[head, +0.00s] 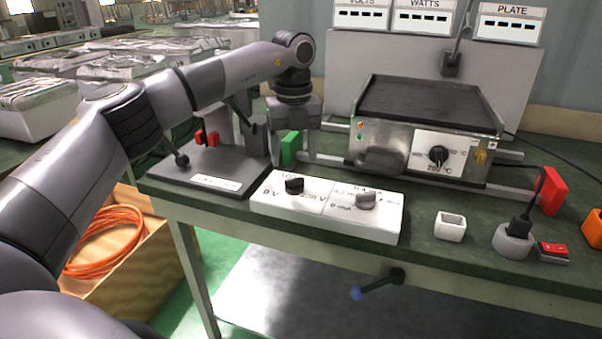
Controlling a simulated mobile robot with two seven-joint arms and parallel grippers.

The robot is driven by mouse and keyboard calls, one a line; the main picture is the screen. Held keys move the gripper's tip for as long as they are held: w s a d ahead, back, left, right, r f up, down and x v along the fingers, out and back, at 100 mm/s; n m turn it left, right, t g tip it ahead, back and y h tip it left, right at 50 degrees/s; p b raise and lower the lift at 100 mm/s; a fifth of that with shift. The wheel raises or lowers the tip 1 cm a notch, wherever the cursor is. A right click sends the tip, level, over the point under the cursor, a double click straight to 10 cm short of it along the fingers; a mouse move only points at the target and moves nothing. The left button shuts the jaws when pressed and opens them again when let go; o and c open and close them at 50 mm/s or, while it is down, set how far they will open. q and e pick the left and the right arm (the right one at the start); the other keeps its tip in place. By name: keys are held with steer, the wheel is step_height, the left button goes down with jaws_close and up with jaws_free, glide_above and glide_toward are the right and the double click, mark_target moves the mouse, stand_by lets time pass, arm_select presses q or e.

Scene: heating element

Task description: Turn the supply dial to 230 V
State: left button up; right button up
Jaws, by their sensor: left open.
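A white control box (315,216) lies along the front edge of the green bench. Its left half carries a black dial (294,186) with "0 V" printed at its left and a partly hard-to-read voltage label at its right. I cannot tell exactly where the black dial points. The right half carries a grey knob (366,200). My left gripper (291,163) points down behind the box, above and beyond the black dial, with its fingers apart and not touching the dial. A green block (291,147) shows between or behind the fingers. My right gripper is not in view.
A hotplate (425,130) with its own dial stands behind the box. A dark-based device with a lever (208,168) stands to the left. A white square cup (450,226), a grey socket with a black plug (513,241) and a red switch (552,251) are at right. Meters stand at the back.

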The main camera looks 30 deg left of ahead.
mark_target(294, 179)
arm_select(q)
step_height(294, 179, down, 5)
steer(key=shift+f, duration=0.2)
steer(key=c, duration=1.1)
